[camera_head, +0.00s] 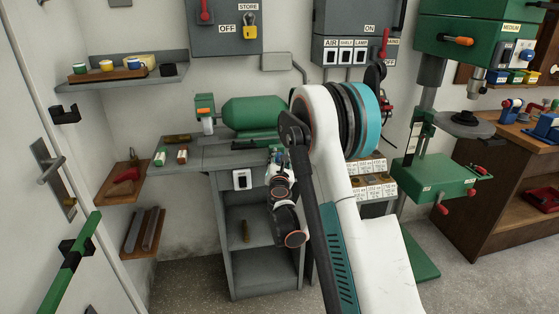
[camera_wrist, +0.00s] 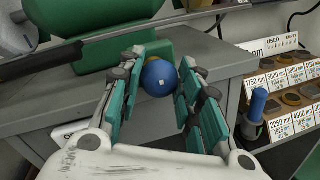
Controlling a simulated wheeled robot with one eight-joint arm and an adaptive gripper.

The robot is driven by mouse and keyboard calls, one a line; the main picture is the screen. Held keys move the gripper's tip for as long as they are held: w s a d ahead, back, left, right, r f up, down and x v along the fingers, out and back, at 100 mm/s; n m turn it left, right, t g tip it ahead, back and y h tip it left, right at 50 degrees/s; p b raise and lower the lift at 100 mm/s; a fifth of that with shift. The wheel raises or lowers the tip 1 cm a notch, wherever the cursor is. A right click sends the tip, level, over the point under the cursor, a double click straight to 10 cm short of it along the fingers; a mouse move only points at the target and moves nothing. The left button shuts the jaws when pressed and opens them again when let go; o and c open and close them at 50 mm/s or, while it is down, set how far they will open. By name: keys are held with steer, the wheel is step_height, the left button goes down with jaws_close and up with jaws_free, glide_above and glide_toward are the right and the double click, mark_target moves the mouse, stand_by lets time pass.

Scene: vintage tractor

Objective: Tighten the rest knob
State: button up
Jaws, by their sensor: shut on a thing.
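The blue round knob (camera_wrist: 158,76) with a small pale square mark sits at the front edge of the grey bench in the wrist view. My gripper (camera_wrist: 160,80) has its two green-padded fingers on either side of it and is shut on it. Behind the knob is the green machine body (camera_wrist: 90,22), with a long metal bar (camera_wrist: 205,18) above. In the head view my gripper hangs at the bench front below the green machine (camera_head: 250,112), largely behind my arm; the knob cannot be made out there.
The grey bench (camera_head: 215,152) has an open cabinet below. A green drill press (camera_head: 432,175) stands farther right, a door (camera_head: 75,150) at left.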

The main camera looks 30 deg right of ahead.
steer(key=m+y, duration=0.1)
steer(key=m, duration=0.4)
steer(key=m+y, duration=0.1)
steer(key=m, duration=0.4)
steer(key=m+y, duration=0.2)
steer(key=m, duration=0.3)
steer(key=shift+s+d+f+m+g, duration=0.2)
steer(key=shift+d+m+g, duration=0.1)
steer(key=shift+g, duration=0.1)
stand_by(0.7)
steer(key=o, duration=1.1)
steer(key=shift+c, duration=0.2)
steer(key=shift+r, duration=0.1)
steer(key=v, duration=1.2)
